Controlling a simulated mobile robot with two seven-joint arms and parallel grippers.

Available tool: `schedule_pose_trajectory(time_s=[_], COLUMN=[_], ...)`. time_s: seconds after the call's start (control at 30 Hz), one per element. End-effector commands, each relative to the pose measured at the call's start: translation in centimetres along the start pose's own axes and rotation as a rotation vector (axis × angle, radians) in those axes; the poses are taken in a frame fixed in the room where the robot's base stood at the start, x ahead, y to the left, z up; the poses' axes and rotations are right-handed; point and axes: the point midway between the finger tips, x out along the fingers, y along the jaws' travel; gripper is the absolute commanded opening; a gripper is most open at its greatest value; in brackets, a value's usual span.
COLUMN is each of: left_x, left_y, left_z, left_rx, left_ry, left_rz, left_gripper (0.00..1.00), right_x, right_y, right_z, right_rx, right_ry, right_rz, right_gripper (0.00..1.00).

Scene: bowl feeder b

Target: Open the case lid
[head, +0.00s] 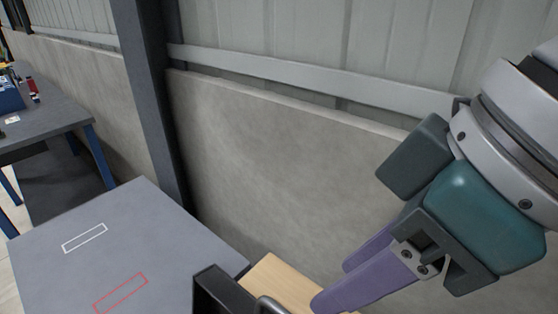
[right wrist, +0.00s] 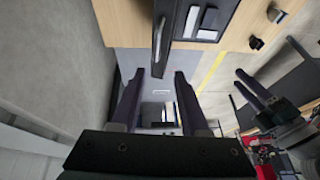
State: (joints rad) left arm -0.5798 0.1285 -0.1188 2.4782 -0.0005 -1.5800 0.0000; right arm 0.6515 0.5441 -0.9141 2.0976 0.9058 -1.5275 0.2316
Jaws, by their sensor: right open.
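Part of a black case (head: 225,293) shows at the bottom edge of the head view, next to a curved metal handle (head: 268,304). In the right wrist view, the black case (right wrist: 180,60) is at the top with the bar handle (right wrist: 159,34) along its left side; light and grey parts show on it. Whether the lid is shut is unclear. My right gripper (head: 330,284) is open and empty, right of the case, fingers apart in the wrist view (right wrist: 160,75). A dark two-pronged shape (right wrist: 256,92) at the right looks like my left gripper; its opening is unclear.
The case is on a light wooden top (head: 283,277). A grey table (head: 170,235) with white and red outlined rectangles is at the left, its top clear. A farther bench (head: 50,118) holds a blue bin (head: 10,97). A concrete wall (head: 250,150) and a dark post (head: 150,90) stand behind.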

Motion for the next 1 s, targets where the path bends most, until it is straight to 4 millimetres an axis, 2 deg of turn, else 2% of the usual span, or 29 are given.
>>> schedule_pose_trajectory(time_s=[0.03,0.27,0.5,0.7,0.83,1.0], left_x=[1.4,1.4,1.4,1.4,1.4,1.4], left_y=[0.1,0.3,0.5,0.5,0.5,0.3], left_z=[0.4,0.4,0.3,0.3,0.4,0.4], left_rx=[0.0,-0.006,-0.012,-0.011,-0.011,-0.006], left_ry=[0.001,0.003,0.004,0.004,0.004,0.003], left_rz=[0.001,0.006,0.012,0.012,0.011,0.007], left_gripper=[0.5,0.5,0.5,0.5,0.5,0.5], right_x=[1.1,2.2,6.8,9.8,10.7,10.8], right_y=[0.6,0.9,0.8,0.9,0.9,0.9], right_z=[0.6,0.8,1.0,1.1,1.1,1.1], right_rx=[-0.005,-0.003,-0.005,-0.005,-0.007,-0.008], right_ry=[-0.014,-0.036,-0.037,-0.035,-0.033,-0.032], right_rz=[0.007,0.004,0.003,0.004,0.006,0.007], right_gripper=[0.45,0.45,0.45,0.45,0.45,0.45])
